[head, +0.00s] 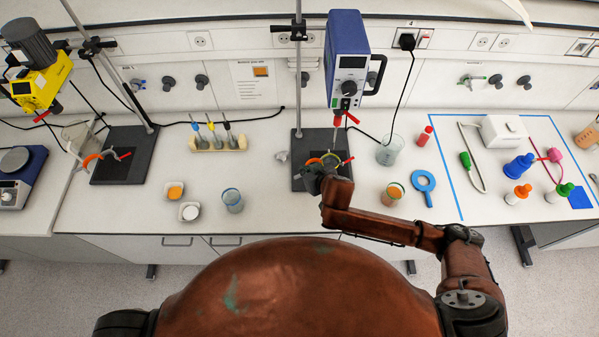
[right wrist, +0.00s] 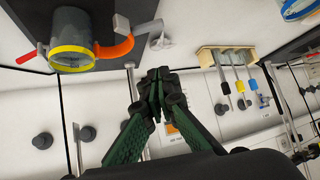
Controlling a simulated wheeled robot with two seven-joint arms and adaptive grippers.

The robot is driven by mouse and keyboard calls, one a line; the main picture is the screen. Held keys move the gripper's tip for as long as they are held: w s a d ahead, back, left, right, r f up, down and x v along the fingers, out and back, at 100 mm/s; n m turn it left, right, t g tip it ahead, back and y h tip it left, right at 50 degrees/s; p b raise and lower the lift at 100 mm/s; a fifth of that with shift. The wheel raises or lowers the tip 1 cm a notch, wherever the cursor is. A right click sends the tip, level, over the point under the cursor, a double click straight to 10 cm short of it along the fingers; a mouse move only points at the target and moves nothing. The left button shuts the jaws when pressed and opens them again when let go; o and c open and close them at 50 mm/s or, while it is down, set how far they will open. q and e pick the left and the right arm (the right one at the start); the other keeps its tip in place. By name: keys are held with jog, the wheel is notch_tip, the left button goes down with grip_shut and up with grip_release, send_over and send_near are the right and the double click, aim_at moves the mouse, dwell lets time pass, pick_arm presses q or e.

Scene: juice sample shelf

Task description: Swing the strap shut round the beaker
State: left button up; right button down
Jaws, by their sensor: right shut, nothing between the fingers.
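A clear beaker (right wrist: 72,40) with a yellow-green band stands on the dark base plate of the middle stand; my gripper partly covers it in the head view. An orange curved strap (right wrist: 116,48) reaches out beside the beaker in the right wrist view, its bow turned away from the glass, with a grey block at its end. A red handle (right wrist: 26,57) sticks out on the beaker's other side. My right gripper (head: 314,174) is shut and empty close to the strap; its green fingers meet in the right wrist view (right wrist: 155,88), apart from the strap. My left gripper is out of view.
A blue overhead stirrer (head: 346,55) hangs above the beaker on the stand rod (head: 299,90). A pipette rack (head: 218,143) stands to the left.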

aim_at(300, 175)
jog(key=p+x, duration=0.1)
jog(key=x, duration=0.2)
jog(key=f+p+x, duration=0.1)
jog(key=x, duration=0.2)
jog(key=s+x, duration=0.1)
jog(key=x, duration=0.2)
jog(key=shift+s+d+f+p, duration=0.1)
jog(key=shift+d+f+p, duration=0.25)
jog(key=shift+p, duration=0.05)
jog(key=shift+s+d+f, duration=0.25)
jog(key=shift+s+f, duration=0.05)
jog(key=shift+s, duration=0.15)
